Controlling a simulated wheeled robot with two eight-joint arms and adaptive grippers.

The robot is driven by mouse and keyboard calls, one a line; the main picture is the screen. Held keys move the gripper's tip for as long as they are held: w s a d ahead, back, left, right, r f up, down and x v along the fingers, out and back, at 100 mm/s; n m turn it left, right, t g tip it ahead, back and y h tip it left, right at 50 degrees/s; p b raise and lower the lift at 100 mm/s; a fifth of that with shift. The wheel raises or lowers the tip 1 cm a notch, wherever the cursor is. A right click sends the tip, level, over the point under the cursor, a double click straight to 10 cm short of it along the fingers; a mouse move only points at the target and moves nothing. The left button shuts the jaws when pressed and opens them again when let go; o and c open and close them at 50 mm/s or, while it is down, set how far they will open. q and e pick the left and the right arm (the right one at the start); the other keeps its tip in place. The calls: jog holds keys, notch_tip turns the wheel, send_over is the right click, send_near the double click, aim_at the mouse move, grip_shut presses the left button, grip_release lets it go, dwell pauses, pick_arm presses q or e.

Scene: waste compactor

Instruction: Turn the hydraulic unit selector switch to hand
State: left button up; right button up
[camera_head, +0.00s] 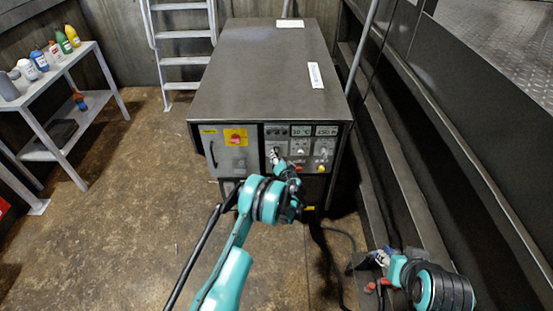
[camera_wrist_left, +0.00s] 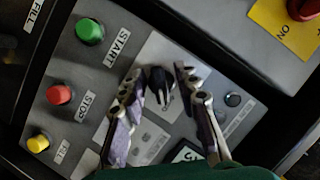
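The hydraulic unit (camera_head: 265,75) is a dark grey cabinet with a control panel on its front. In the left wrist view the black selector switch (camera_wrist_left: 158,82) stands out from a light label plate (camera_wrist_left: 165,105) whose lettering I cannot read. My left gripper (camera_wrist_left: 160,72) is open, with one finger on each side of the switch and small gaps visible. In the head view my left gripper (camera_head: 276,156) is at the panel's left part and hides the switch. My right gripper (camera_head: 378,260) is low at the right, away from the panel; its finger opening is unclear.
Green (camera_wrist_left: 89,31), red (camera_wrist_left: 60,94) and yellow (camera_wrist_left: 39,142) buttons lie left of my gripper in the wrist view. A red switch on a yellow plate (camera_head: 236,137) is beside the panel. A shelf (camera_head: 60,75) and ladder (camera_head: 184,34) stand left; a dark railing runs right.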

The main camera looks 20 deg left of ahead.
pick_arm(q)
grip_shut()
jog(key=n+h, duration=0.1)
jog(key=n, duration=0.2)
jog(key=shift+h, duration=0.3)
jog(key=shift+n+h, duration=0.9)
jog(key=shift+n, duration=0.3)
jog(key=n+t+h, duration=0.1)
jog(key=n+h, duration=0.1)
jog(key=n, duration=0.1)
jog(key=shift+n, duration=0.3)
jog(key=shift+n+t+h, duration=0.6)
jog(key=shift+n+h, duration=0.6)
jog(key=shift+n, duration=0.4)
